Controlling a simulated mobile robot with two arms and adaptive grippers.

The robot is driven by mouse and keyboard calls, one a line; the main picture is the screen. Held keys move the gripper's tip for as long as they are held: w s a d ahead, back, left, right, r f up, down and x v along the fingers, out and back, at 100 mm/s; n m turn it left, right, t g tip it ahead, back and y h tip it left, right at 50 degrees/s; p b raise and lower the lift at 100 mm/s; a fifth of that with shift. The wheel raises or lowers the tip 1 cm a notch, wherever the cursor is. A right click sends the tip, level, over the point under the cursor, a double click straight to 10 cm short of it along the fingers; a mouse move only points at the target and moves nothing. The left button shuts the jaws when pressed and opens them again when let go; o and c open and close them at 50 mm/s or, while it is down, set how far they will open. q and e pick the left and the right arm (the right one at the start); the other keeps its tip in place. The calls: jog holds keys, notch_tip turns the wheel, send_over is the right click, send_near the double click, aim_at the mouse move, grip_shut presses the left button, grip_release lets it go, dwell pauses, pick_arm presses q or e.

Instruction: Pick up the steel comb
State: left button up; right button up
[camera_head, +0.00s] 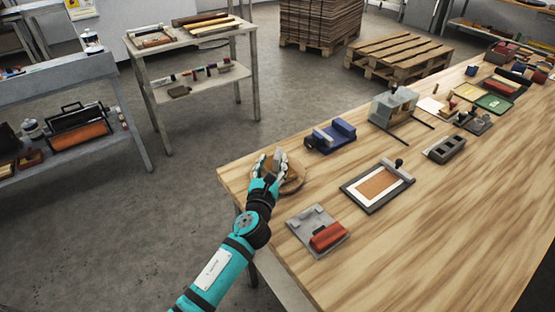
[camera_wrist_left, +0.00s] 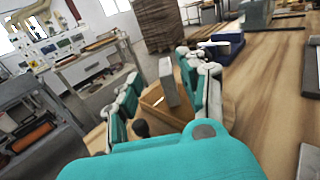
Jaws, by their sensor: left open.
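A grey upright slab, which looks like the steel comb (camera_wrist_left: 168,82), stands between the fingers of my left gripper in the left wrist view. In the head view it is mostly hidden by the hand. My right gripper is not in view.
On the wooden table (camera_head: 440,230) stand a grey plate with a red block (camera_head: 328,236), a framed orange panel (camera_head: 378,185), a blue clamp-like tool (camera_head: 331,136) and a grey box (camera_head: 393,106). The table's front right is clear. Shelves (camera_head: 190,45) stand at left.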

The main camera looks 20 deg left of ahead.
aim_at(279, 148)
pick_arm(q)
jog(key=w, duration=0.3)
jog(key=w+f, duration=0.1)
jog(key=w, duration=0.1)
jog(key=shift+b, duration=0.3)
jog(key=shift+r, duration=0.1)
jog(key=shift+c, duration=0.2)
grip_shut()
